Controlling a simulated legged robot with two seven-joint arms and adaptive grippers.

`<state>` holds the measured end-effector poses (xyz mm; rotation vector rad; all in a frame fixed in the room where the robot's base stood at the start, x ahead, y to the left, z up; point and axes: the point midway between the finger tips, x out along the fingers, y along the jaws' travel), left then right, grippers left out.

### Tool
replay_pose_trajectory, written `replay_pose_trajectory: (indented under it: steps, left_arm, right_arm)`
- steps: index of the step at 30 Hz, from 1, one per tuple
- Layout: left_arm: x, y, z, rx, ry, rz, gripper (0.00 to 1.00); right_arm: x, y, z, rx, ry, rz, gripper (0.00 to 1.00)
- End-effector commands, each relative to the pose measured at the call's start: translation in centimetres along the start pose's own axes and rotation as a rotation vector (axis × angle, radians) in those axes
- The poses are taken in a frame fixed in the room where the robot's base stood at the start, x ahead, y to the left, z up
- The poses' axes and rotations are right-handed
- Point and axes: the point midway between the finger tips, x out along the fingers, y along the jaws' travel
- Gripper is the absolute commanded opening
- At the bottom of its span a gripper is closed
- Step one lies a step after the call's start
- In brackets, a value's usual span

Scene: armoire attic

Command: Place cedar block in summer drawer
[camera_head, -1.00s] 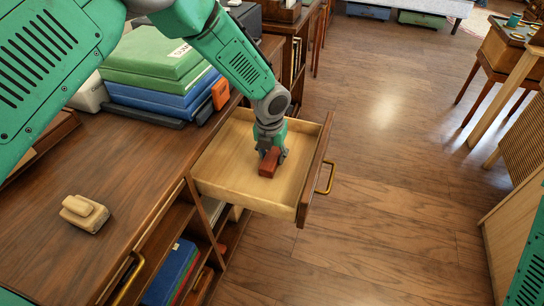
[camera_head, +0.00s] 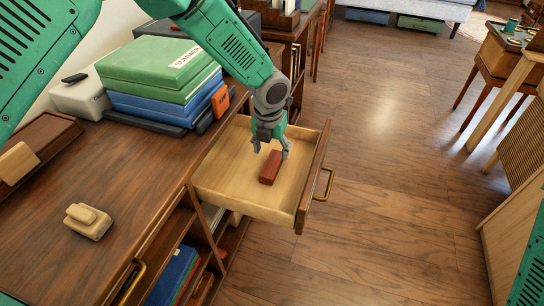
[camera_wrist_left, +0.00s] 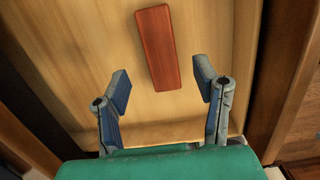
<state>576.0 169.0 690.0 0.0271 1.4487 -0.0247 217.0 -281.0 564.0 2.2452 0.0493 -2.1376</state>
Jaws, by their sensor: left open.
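The cedar block (camera_head: 270,167), a reddish-brown bar, lies flat on the floor of the open summer drawer (camera_head: 227,178). It also shows in the left wrist view (camera_wrist_left: 158,48), beyond the fingertips and clear of them. My left gripper (camera_head: 270,148) is over the drawer, pointing down, with its fingers apart and nothing between them. In the left wrist view the open left gripper (camera_wrist_left: 162,88) has a wide gap between its pads. My right gripper is not in view; only a bit of green arm shows at the lower right.
The drawer has a brass handle (camera_head: 325,184) on its front. On the wooden top stand green and blue boxes (camera_head: 160,75), an orange item (camera_head: 220,101) and a pale wooden brush-like block (camera_head: 88,221). Open shelves lie below.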

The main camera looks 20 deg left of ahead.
Motion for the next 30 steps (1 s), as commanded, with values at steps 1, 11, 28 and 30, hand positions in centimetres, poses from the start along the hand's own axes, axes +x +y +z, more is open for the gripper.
replay_pose_trajectory:
  steps: [1,11,28,30]
  left_arm:
    - [-1.6,0.0,0.1,0.000,-0.001,-0.001,0.55]
    - [-6.1,0.0,0.0,-0.001,0.000,-0.001,0.55]
    - [-6.4,0.0,0.0,0.000,0.001,0.000,0.55]
    - [-6.4,0.0,0.0,0.000,0.001,0.000,0.55]
  right_arm:
    - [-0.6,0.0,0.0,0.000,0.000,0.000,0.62]
    - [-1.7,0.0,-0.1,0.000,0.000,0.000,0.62]
    - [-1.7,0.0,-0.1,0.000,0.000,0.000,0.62]
    - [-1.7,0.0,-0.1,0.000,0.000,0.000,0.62]
